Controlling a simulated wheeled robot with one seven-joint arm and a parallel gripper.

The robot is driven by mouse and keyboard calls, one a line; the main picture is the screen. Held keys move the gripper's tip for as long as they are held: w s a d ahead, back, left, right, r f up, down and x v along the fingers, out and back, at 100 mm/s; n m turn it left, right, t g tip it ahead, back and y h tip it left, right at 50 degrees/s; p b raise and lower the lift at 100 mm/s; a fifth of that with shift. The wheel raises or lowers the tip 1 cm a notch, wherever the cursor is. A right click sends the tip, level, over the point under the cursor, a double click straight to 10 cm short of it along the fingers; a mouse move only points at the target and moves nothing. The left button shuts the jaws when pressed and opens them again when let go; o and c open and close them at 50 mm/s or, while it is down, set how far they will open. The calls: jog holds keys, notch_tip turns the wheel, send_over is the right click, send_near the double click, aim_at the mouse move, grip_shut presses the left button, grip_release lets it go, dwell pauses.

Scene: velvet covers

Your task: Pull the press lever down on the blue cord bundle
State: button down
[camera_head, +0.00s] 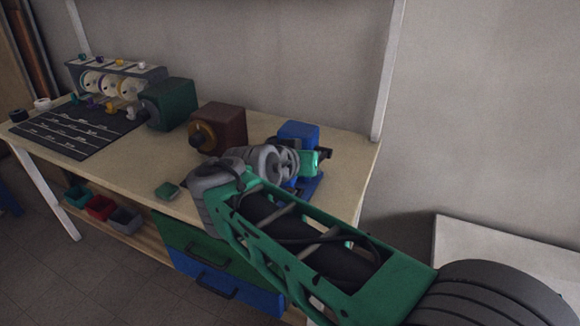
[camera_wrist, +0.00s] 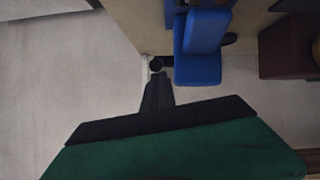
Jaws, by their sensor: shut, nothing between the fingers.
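The blue press (camera_head: 298,132) stands at the right end of the workbench, partly hidden by my arm. In the wrist view the blue press (camera_wrist: 198,60) is just beyond my fingers, right of the middle. A dark round knob (camera_wrist: 156,64), which looks like the end of the press lever, sits beside the blue body. My gripper (camera_wrist: 157,78) is shut and empty, with its dark fingertips very close to the knob. I cannot tell whether they touch. In the head view my gripper (camera_head: 323,154) is at the press's right side. No cord bundle can be made out.
A brown box machine (camera_head: 221,124) and a green one (camera_head: 174,103) stand left of the press on the workbench (camera_head: 130,160). A black mat (camera_head: 65,130) and a spool rack (camera_head: 118,72) are at the left. A small green block (camera_head: 167,190) lies near the front edge.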

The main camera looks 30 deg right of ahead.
jog(key=shift+s+a+f+b, duration=0.1)
jog(key=shift+f+b, duration=0.25)
jog(key=shift+f, duration=0.3)
jog(key=shift+s+a+f+b, duration=0.2)
jog(key=shift+f+b, duration=0.3)
jog(key=shift+b, duration=0.25)
jog(key=shift+a+f, duration=0.1)
jog(key=shift+f, duration=0.2)
notch_tip(320, 180, up, 6)
jog(key=w+f+p, duration=0.1)
jog(key=p, duration=0.3)
jog(key=p+v, duration=0.6)
jog(key=v, duration=0.3)
jog(key=shift+s+a+f+h, duration=0.2)
jog(key=shift+s+a+h, duration=0.1)
jog(key=shift+a, duration=0.2)
jog(key=shift+w, duration=0.1)
